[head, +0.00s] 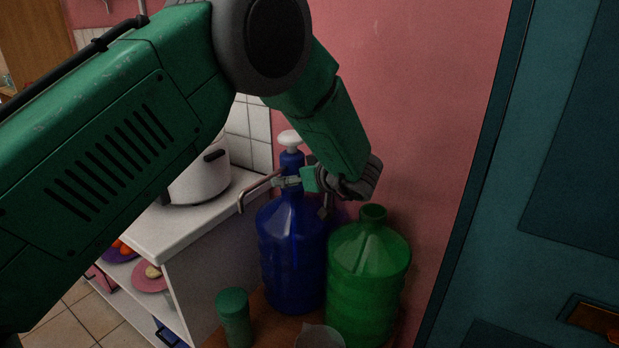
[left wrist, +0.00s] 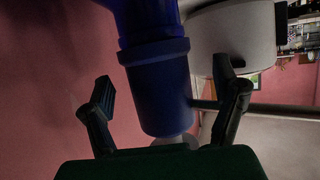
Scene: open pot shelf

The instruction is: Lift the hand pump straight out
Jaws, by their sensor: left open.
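The hand pump (head: 291,161) stands upright on the blue bottle (head: 290,255), with a blue barrel, a white knob on top and a brownish spout (head: 256,189) bending to the left. My left gripper (head: 303,189) is open at the pump, just above the bottle's shoulder. In the left wrist view the blue pump barrel (left wrist: 158,85) lies between the two spread fingers of my left gripper (left wrist: 166,90), with gaps visible on both sides. The bottle's neck is partly hidden by the gripper in the head view. My right gripper is not in view.
A green bottle (head: 368,265) stands close on the right of the blue one. A green jar (head: 233,318) and a clear cup (head: 320,338) are in front. A white pot (head: 200,180) is on the counter (head: 185,228) at left. The pink wall (head: 430,120) is behind.

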